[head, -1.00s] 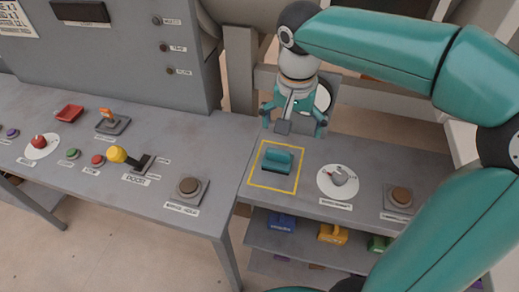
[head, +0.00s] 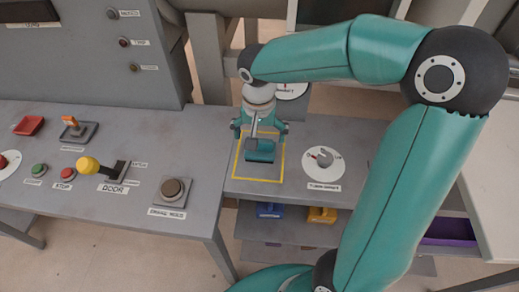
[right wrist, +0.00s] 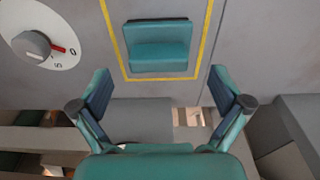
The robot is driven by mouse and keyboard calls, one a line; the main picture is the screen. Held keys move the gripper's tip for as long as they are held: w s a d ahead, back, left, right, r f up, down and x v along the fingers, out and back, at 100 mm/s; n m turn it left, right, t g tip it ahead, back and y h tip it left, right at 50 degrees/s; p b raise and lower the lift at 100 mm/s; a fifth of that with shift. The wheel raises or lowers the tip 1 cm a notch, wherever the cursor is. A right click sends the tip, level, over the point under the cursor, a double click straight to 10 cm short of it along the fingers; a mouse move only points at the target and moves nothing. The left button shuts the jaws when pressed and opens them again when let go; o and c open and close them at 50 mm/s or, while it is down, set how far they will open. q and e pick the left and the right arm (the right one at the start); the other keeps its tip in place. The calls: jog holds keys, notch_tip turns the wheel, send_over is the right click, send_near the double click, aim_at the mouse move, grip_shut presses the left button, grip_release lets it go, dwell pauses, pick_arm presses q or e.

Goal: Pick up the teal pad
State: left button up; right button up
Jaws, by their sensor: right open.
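The teal pad (head: 260,156) is a small stepped block inside a yellow outlined square on the grey shelf top. It also shows whole in the right wrist view (right wrist: 157,45), at top centre. My right gripper (head: 259,129) hangs over the far part of the square and hides part of the pad in the head view. In the right wrist view its two fingers (right wrist: 160,88) are spread wide, with nothing between them, and the pad lies beyond their tips. My left gripper is not in view.
A white dial with a grey knob (head: 324,159) is right of the square. A bench at left carries a yellow-knobbed lever (head: 88,165) and a brown button (head: 172,188). Blue (head: 269,210) and yellow (head: 321,214) blocks sit on the lower shelf.

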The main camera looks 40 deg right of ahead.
aim_at(260, 146)
jog(key=f, duration=0.4)
jog(key=shift+d, duration=0.2)
jog(key=shift+w+f, duration=0.1)
jog(key=shift+f, duration=0.5)
jog(key=c, duration=1.1)
jog(key=shift+o, duration=0.2)
jog(key=shift+r, duration=0.1)
notch_tip(260, 146, up, 20)
jog(key=p, duration=0.1)
jog(key=shift+p, duration=0.3)
